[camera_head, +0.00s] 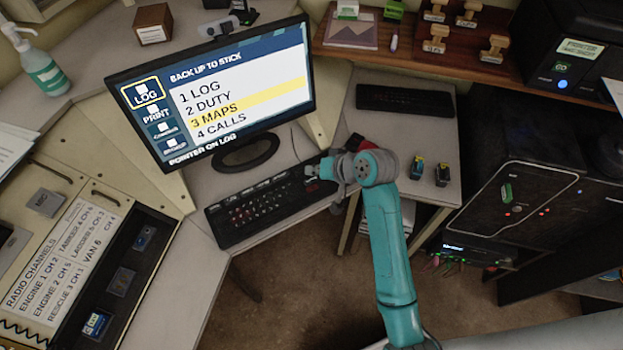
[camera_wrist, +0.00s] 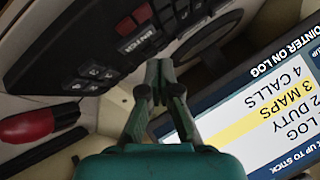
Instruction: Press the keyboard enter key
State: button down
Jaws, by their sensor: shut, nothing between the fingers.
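The black keyboard (camera_head: 262,208) lies at an angle on the desk in front of the monitor, with several red keys near its middle.
The monitor (camera_head: 215,95) stands behind the keyboard; its screen shows a menu with "3 MAPS" highlighted. A red rounded object (camera_wrist: 28,126) lies beside the keyboard. A second dark keyboard (camera_head: 405,101) lies on the right desk. A radio channel panel (camera_head: 75,245) is at left.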

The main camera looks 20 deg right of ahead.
aim_at(313, 181)
jog(key=shift+f, duration=0.75)
dwell(1.0)
jog(key=shift+f, duration=0.25)
jog(key=shift+f, duration=0.35)
dwell(0.7)
jog(key=shift+r, duration=0.8)
jog(key=shift+r, duration=2.5)
